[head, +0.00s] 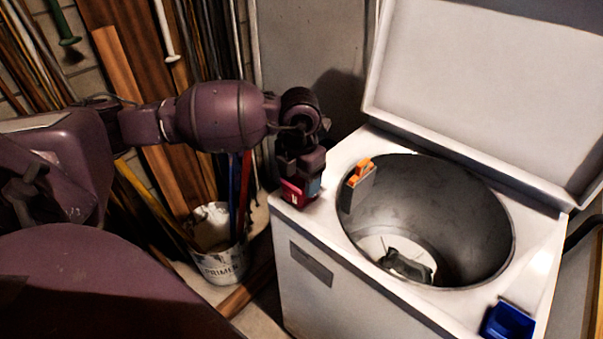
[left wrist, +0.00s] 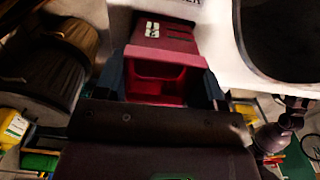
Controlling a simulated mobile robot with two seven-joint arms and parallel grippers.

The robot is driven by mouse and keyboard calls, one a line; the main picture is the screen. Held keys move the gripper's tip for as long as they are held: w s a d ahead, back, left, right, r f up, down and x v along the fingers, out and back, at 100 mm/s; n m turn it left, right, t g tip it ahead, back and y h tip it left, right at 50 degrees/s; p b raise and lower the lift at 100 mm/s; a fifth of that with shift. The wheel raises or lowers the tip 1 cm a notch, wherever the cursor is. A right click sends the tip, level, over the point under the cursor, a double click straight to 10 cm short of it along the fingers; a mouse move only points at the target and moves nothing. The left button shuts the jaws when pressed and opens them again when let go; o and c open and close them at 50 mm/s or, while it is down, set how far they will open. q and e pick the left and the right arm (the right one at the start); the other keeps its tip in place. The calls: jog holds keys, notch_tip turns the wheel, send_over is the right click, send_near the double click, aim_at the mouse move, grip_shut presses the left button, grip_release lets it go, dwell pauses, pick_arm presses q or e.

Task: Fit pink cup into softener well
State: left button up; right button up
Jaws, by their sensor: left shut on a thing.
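The pink cup (head: 291,193), a small boxy dark pink piece, is held in my left gripper (head: 304,186) at the washer top's left corner. I cannot tell whether it touches the white top. In the left wrist view the cup (left wrist: 165,45) sits between the two fingers of the left gripper (left wrist: 163,92), its hollow side facing the camera. A grey holder with an orange piece (head: 358,183) hangs at the left of the drum rim. I cannot tell for sure which part is the softener well. My right gripper is not in view.
The white washer (head: 345,270) stands with its lid (head: 480,80) raised, above an open drum (head: 480,225) with something dark inside. A blue box-shaped piece (head: 508,321) sits on its front right corner. A primer bucket (head: 213,262) and leaning boards (head: 130,70) stand left of it.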

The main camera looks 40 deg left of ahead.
pick_arm(q)
jog(key=shift+f+b, duration=0.4)
jog(key=shift+f, duration=1.15)
jog(key=o, duration=1)
jog(key=shift+r, duration=0.25)
jog(key=shift+r+p, duration=0.7)
jog(key=shift+r, duration=4.45)
